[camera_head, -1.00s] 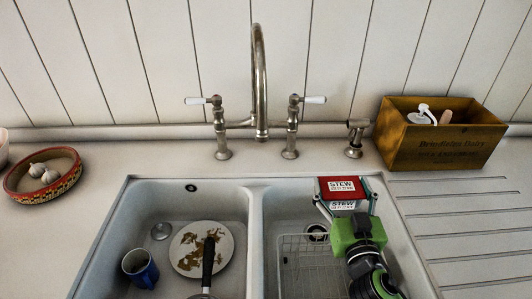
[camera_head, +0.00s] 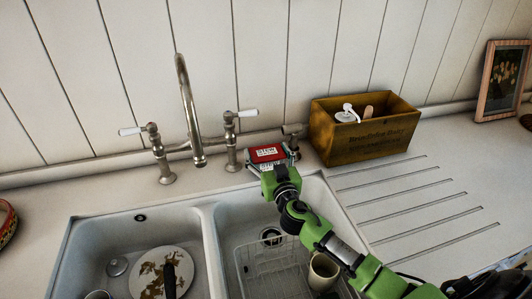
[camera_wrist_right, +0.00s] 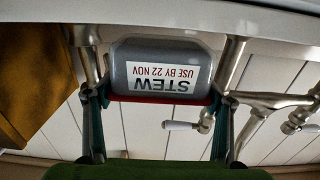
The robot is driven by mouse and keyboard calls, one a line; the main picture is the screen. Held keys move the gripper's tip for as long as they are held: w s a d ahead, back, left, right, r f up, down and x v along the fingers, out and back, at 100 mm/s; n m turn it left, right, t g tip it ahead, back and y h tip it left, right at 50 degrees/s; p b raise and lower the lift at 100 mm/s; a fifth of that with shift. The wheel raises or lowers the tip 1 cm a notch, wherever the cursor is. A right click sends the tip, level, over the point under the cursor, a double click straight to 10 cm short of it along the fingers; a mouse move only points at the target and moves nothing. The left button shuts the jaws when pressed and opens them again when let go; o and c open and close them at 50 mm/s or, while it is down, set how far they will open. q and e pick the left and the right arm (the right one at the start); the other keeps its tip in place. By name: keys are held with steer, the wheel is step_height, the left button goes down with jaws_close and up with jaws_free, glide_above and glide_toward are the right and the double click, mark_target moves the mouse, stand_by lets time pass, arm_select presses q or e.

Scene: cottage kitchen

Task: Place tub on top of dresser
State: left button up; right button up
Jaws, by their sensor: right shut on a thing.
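The tub has a red lid and white STEW labels; in the head view the tub (camera_head: 266,153) is held over the back rim of the right sink basin. My right gripper (camera_head: 267,163) is shut on it. In the right wrist view the tub (camera_wrist_right: 160,72) is grey with a STEW label reading use by 22 Nov, and the fingers of my right gripper (camera_wrist_right: 155,108) are on both its sides. My left gripper is in neither view. I see no dresser that I can identify.
A wooden crate (camera_head: 362,142) stands just right of the tub. The tap (camera_head: 188,110) rises at left. The sink holds a dirty plate (camera_head: 150,277), a rack and a cream mug (camera_head: 323,270). A picture frame (camera_head: 503,80) stands far right. The grooved drainboard (camera_head: 420,205) is clear.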

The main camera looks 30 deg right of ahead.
steer(key=shift+w+d+f, duration=0.1)
steer(key=shift+w+f, duration=0.45)
steer(key=shift+f, duration=0.05)
steer(key=shift+s+f, duration=0.1)
steer(key=shift+f, duration=0.2)
steer(key=o, duration=1.3)
steer(key=shift+r, duration=0.15)
